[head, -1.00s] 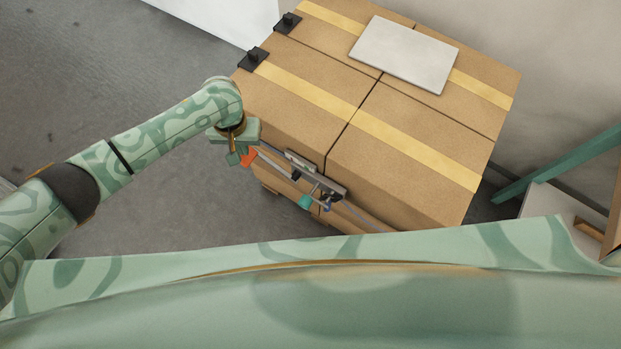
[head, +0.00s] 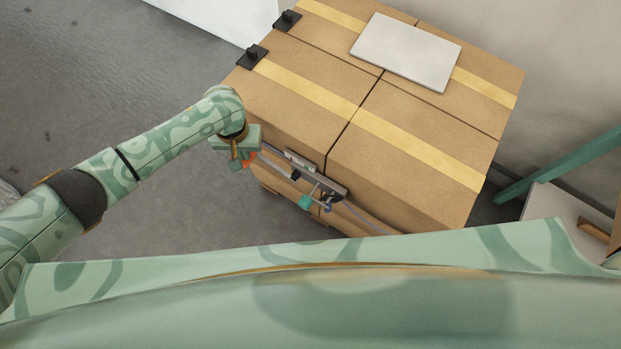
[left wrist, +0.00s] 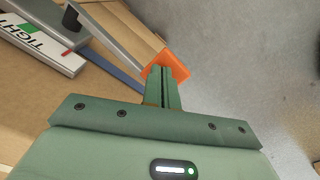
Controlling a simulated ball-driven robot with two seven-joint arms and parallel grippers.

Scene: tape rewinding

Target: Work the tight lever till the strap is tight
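The tight lever is a grey bar with an orange end (head: 249,160) on the ratchet (head: 318,180) at the carton stack's near side. In the left wrist view the orange end (left wrist: 174,58) shows just past my left fingertips, and a plate (left wrist: 38,43) reads "TIGHT". My left gripper (head: 240,163) is at the orange end; in the left wrist view its fingers (left wrist: 163,72) are together and overlap the orange. I cannot tell whether the orange end is between them. A second lever has a teal end (head: 305,202). A blue-grey strap (head: 365,218) runs along the side. My right gripper is out of view.
Large cartons (head: 290,75) with yellow tape carry a grey flat panel (head: 405,52) and black corner pieces (head: 253,57). Grey floor is clear to the left. A green beam (head: 560,165) and a pale box stand at the right.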

